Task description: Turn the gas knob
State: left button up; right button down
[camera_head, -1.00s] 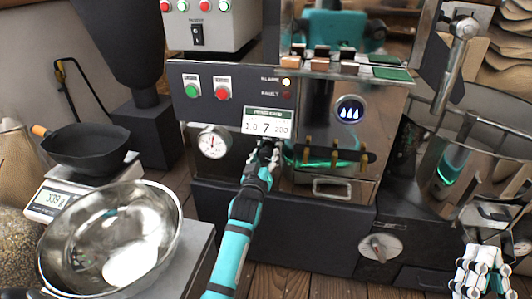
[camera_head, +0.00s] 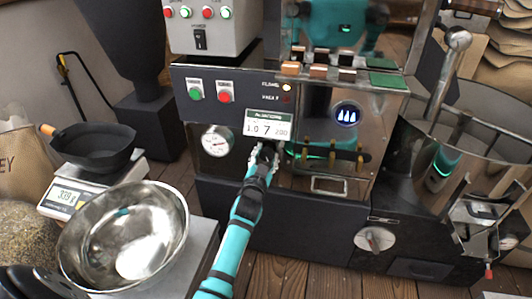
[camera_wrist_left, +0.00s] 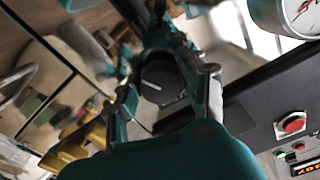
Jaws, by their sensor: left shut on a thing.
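The gas knob (camera_wrist_left: 165,82) is a dark round knob with a white pointer line, seen between the fingers in the left wrist view. In the head view it is mostly hidden behind my left gripper (camera_head: 263,157), just below the small display card (camera_head: 269,124) on the roaster front. My left gripper (camera_wrist_left: 164,88) is shut on the knob, with one finger on each side of it. My right gripper is not in view.
A round gauge (camera_head: 217,141) sits left of the knob. Green (camera_head: 195,90) and red (camera_head: 225,92) buttons are above. A steel bowl (camera_head: 75,240) is at the lower left.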

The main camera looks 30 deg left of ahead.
pick_arm(q)
jog(key=m, duration=0.3)
jog(key=shift+r+m+p, duration=0.1)
jog(key=shift+m+p, duration=0.25)
jog(key=shift+m, duration=1.65)
jog(key=shift+a+m, duration=0.1)
jog(key=shift+m, duration=0.8)
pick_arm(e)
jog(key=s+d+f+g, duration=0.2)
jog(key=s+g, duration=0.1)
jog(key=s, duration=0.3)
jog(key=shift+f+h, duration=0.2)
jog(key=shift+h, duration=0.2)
pick_arm(q)
jog(key=shift+m, duration=0.3)
jog(key=o, duration=1.2)
